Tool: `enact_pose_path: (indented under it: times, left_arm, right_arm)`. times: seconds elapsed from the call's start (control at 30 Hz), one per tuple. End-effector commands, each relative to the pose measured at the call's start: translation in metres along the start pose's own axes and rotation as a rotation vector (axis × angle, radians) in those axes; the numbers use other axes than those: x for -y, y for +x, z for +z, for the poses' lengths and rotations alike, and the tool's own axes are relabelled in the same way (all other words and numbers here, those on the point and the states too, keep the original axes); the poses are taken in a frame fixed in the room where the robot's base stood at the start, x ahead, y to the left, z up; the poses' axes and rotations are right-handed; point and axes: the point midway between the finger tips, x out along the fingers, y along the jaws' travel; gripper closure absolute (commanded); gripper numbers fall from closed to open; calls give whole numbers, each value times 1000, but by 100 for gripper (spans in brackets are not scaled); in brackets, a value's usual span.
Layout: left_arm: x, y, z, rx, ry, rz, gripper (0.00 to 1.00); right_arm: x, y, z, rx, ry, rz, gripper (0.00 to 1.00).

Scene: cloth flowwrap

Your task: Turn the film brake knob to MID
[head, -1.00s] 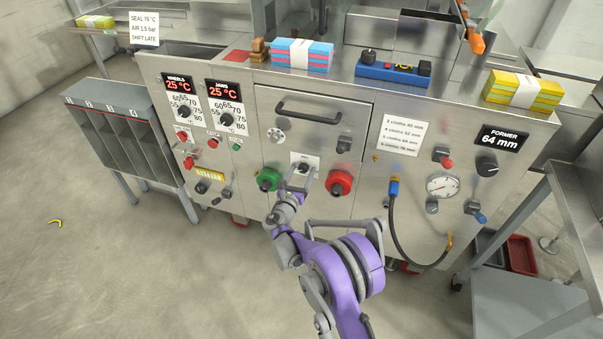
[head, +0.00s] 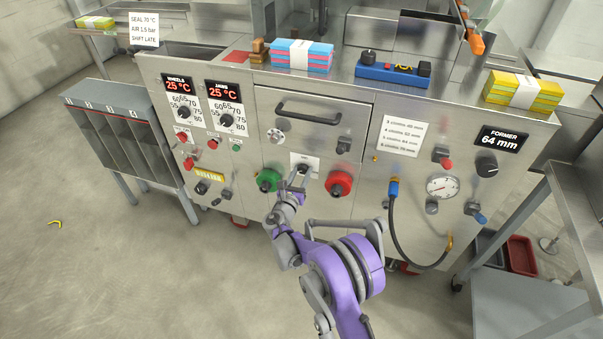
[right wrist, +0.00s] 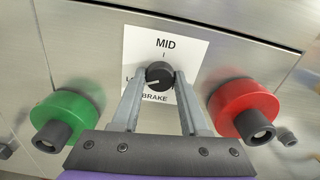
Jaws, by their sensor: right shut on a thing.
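The film brake knob (right wrist: 160,74) is a small black round knob on a white plate (right wrist: 187,50) marked MID at the top and BRAKE below. Its white pointer line points left, toward a partly hidden label beginning with L, not up at MID. My right gripper (right wrist: 160,80) is shut on the knob, one finger on each side of it. In the head view the knob (head: 303,168) and plate (head: 306,158) sit low on the machine front, with my right gripper (head: 297,180) reaching up from below. My left gripper is out of view.
A green button (right wrist: 68,117) stands close to the left of the fingers and a red button (right wrist: 243,110) to the right; both jut out from the panel. A drawer handle (head: 308,110) is above. A dark hose (head: 397,225) hangs at the right.

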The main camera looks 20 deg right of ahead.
Motion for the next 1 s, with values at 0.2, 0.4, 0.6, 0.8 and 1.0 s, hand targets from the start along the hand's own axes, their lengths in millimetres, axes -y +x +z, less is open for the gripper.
enact_pose_path:
  times: [0.2,0.4,0.6,0.8,1.0]
  left_arm:
    - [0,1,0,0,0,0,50]
    - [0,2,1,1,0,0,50]
    - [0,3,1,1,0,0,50]
    - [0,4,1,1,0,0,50]
    - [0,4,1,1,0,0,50]
  right_arm:
    - [0,0,0,0,86,0,100]
    - [0,0,-1,-1,237,0,100]
    - [-1,0,-1,-1,427,0,100]
    - [-1,0,0,-1,617,0,100]
    - [-1,-1,0,-1,807,0,100]
